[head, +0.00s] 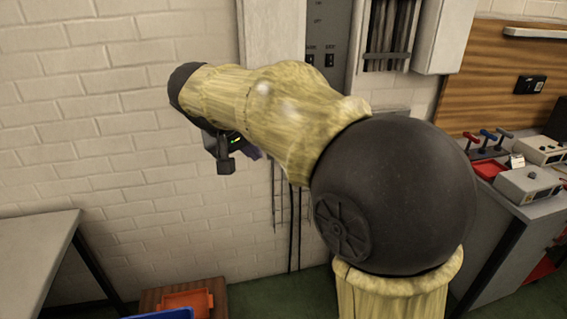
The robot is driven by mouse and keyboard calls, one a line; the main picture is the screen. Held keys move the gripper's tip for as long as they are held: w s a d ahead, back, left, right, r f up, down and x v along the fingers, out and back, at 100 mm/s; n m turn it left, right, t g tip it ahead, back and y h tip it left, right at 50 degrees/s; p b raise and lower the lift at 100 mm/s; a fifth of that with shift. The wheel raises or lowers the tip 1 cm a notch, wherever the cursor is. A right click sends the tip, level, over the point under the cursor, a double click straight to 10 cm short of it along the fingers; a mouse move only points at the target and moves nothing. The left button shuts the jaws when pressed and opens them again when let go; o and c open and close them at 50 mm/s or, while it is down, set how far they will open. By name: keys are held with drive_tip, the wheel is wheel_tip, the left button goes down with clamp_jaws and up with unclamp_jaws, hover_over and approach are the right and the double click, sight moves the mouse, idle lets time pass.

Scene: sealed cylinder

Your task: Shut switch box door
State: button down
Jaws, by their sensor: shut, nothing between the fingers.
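A light grey switch box (419,52) is on the brick wall at the top, cut off by the picture's upper edge. Its front stands open and dark upright slats show inside. A pale panel (445,35), seemingly its door, stands out at the right of the opening. My gripper (226,160) is mostly hidden behind my pale yellow arm, left of and below the box. Only a dark part with a small green light shows. It is shut and empty, apart from the box and door.
A grey panel with switches (329,60) adjoins the box's left. Dark cables (295,230) hang below. A grey table (35,250) stands at the left, an orange tray (188,300) at the bottom. A workbench (505,228) with devices is at the right.

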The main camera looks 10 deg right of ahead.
drive_tip(key=w+d+f+p, duration=0.2)
drive_tip(key=w+d+f, duration=0.1)
drive_tip(key=d+f, duration=0.3)
drive_tip(key=shift+w+d+f, duration=0.35)
drive_tip(key=shift+d, duration=0.35)
drive_tip(key=shift+w, duration=0.1)
